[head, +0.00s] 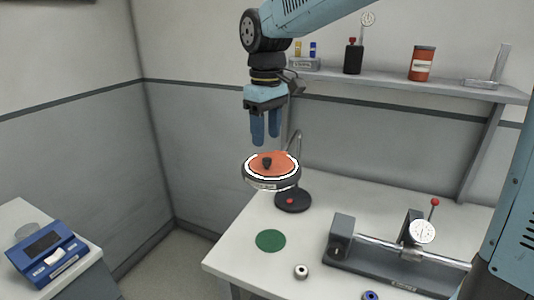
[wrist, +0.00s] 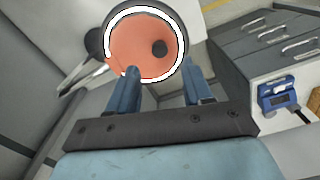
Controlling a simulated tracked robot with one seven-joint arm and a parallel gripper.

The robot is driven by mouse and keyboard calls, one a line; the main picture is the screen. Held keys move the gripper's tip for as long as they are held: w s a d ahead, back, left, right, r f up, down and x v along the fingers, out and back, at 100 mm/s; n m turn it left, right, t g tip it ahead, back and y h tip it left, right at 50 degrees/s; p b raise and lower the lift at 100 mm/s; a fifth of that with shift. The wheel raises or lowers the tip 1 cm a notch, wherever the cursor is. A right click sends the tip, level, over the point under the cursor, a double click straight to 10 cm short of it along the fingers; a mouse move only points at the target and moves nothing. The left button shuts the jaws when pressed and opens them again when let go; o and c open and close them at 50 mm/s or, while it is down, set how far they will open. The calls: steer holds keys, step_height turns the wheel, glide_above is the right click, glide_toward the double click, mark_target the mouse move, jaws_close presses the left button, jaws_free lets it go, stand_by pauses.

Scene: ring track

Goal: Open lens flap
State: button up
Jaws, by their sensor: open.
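The lens flap (head: 284,162) is an orange-red disc with a dark knob (head: 267,163). It lies over a round head with a white ring light (head: 250,176) and dark housing, held on a curved arm above the table. The flap also shows in the wrist view (wrist: 130,45), with its knob (wrist: 160,48) right of centre. My gripper (head: 265,142) is above the flap in the head view, pointing down, with its two blue fingers apart and nothing between them. In the wrist view my gripper (wrist: 162,76) has its fingertips near the lower rim; I cannot tell whether they touch.
The white table (head: 240,262) holds a green disc (head: 270,240), a gauge bench (head: 385,262) and small rings (head: 301,271). A shelf (head: 400,84) with several items runs along the wall behind. A blue device (head: 45,255) sits on a left bench.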

mark_target(267, 159)
steer(key=shift+f, duration=3)
steer(key=shift+c, duration=0.3)
jaws_close()
